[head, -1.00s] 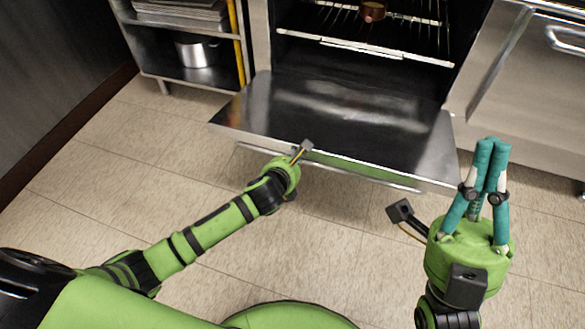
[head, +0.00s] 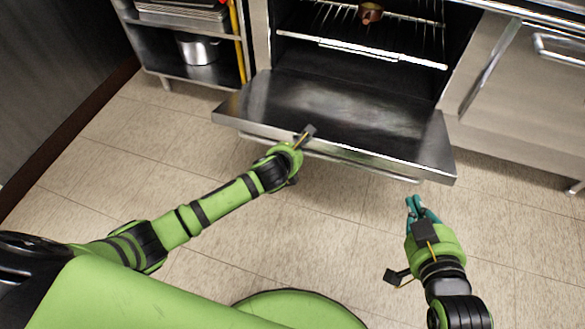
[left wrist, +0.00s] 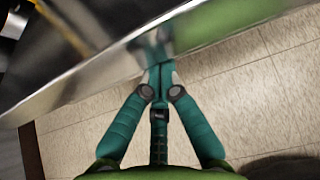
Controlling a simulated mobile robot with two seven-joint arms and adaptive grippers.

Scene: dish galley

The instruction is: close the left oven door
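The left oven door (head: 340,115) is folded down and open, reaching out from the oven, with a handle bar (head: 335,157) along its front edge. My left gripper is at the door's front edge; its fingers are hidden in the head view. In the left wrist view the left gripper (left wrist: 160,78) has its fingers together, tips at the door's metal edge (left wrist: 90,85), with their reflection showing in it. I cannot tell whether they touch it.
The oven cavity holds a wire rack (head: 385,52) with a small copper-coloured pot (head: 370,13). A shelf unit with a steel pot (head: 197,48) stands at the left. A steel cabinet (head: 520,95) stands at the right. The floor before the door is clear.

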